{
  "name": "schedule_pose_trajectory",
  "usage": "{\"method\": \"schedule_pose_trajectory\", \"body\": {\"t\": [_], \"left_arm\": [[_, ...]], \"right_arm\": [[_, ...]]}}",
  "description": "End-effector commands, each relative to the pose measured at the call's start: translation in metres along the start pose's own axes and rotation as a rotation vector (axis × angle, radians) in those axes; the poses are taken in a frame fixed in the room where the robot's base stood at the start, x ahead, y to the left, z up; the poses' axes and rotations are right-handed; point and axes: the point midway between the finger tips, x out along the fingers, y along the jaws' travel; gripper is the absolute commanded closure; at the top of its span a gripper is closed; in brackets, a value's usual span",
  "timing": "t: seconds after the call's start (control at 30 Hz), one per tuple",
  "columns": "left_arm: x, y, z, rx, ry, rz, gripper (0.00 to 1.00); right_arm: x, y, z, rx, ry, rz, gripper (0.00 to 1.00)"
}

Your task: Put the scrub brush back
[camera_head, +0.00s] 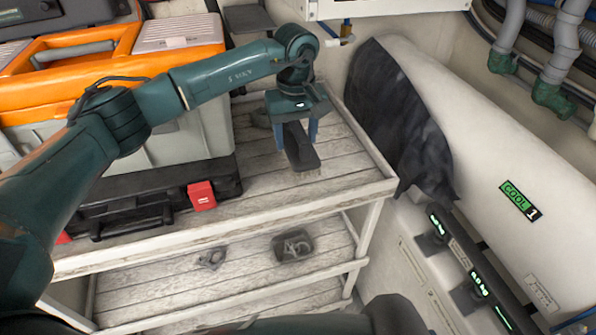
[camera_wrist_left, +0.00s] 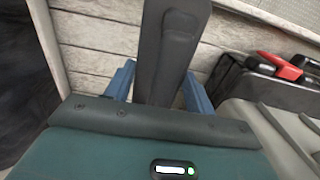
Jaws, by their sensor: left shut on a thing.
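The scrub brush (camera_head: 301,147) is a dark, long block with short bristles at its near lower end. My left gripper (camera_head: 294,128) is shut on it, with a blue finger on each side. The brush hangs over the top shelf (camera_head: 330,160) of the white wooden rack; I cannot tell whether its bristles touch the boards. In the left wrist view the dark back of the brush (camera_wrist_left: 172,50) stands between the blue fingers (camera_wrist_left: 153,88), with grey planks behind it. My right gripper is not in view.
An orange and grey toolbox (camera_head: 180,60) on a black case (camera_head: 150,195) with a red latch fills the shelf's left. Small items lie on the lower shelf (camera_head: 180,285). A white tank (camera_head: 460,120) stands right.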

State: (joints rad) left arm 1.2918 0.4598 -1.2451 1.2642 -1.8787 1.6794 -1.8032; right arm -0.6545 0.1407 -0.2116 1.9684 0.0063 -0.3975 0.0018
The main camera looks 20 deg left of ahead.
Motion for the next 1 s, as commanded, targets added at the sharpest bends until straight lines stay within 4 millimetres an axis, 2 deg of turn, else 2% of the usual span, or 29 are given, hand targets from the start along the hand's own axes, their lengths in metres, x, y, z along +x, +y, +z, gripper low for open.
{"method": "schedule_pose_trajectory", "body": {"t": [0.03, 0.1, 0.27, 0.5, 0.93, 0.97, 1.0], "left_arm": [[0.015, 0.000, 0.001, -0.001, -0.002, -0.001, 0.64], [0.027, 0.001, 0.001, -0.001, -0.002, 0.001, 0.64], [0.040, 0.001, 0.001, -0.002, -0.001, 0.001, 0.64], [0.079, 0.001, 0.001, -0.003, -0.002, 0.001, 0.64], [0.086, 0.001, 0.001, -0.003, 0.000, 0.001, 0.64], [0.085, 0.001, 0.001, -0.003, 0.000, 0.001, 0.44], [0.084, 0.001, 0.001, -0.003, 0.000, 0.001, 0.41]], "right_arm": [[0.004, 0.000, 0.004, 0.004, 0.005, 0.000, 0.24], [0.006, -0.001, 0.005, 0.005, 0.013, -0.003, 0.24], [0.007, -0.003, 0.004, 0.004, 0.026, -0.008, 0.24], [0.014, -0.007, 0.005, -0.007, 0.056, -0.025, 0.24], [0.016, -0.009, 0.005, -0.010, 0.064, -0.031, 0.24], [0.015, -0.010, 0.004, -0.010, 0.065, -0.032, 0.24], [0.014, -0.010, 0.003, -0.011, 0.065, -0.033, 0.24]]}}
